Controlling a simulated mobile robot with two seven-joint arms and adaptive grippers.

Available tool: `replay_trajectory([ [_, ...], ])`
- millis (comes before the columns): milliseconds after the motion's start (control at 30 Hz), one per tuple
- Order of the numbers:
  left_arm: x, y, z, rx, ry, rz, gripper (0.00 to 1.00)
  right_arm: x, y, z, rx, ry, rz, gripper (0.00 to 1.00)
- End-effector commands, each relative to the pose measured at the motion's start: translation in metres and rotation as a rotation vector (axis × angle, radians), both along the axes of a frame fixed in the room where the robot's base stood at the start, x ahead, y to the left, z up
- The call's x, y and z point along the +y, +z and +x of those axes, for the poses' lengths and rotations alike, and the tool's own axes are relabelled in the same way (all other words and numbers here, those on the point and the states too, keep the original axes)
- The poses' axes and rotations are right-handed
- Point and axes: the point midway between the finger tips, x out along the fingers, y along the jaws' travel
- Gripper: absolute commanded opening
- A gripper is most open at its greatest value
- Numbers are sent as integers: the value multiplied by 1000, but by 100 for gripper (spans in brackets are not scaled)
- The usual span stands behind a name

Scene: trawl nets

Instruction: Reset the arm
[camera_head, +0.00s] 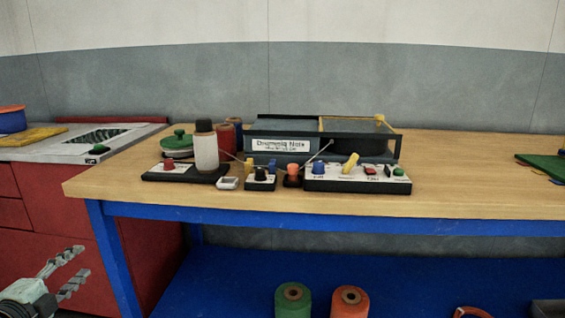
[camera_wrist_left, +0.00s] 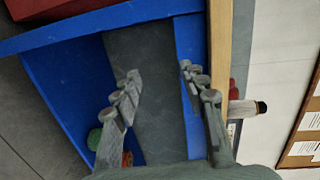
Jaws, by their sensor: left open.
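My left gripper (camera_head: 68,272) is at the lower left of the head view, below the tabletop level and in front of the red cabinet. Its two fingers are apart and nothing is between them. In the left wrist view the open fingers (camera_wrist_left: 160,85) frame the blue bench frame and the grey floor. The wooden workbench (camera_head: 470,208) with blue legs stands to the right of the gripper, apart from it. My right gripper is in neither view.
On the bench stand a dark net device (camera_head: 290,128), a white bottle with a black cap (camera_head: 206,150) and a control panel with coloured knobs (camera_head: 340,184). Green (camera_head: 293,302) and orange (camera_head: 350,303) spools stand on the blue lower shelf. A red cabinet (camera_head: 60,205) is at left.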

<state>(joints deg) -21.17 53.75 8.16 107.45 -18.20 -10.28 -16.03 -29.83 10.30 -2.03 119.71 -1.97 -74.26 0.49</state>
Motion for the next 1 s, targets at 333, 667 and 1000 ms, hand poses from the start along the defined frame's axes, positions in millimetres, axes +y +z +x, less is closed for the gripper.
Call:
replay_trajectory([
  [333, -57, -219, -135, 447, 635, -677, 42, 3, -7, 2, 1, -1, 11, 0],
  [667, -175, -299, -248, 820, 974, -992, 42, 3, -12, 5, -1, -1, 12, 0],
  [1000, -194, -305, -264, 877, 1019, -1024, 42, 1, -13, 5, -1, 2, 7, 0],
])
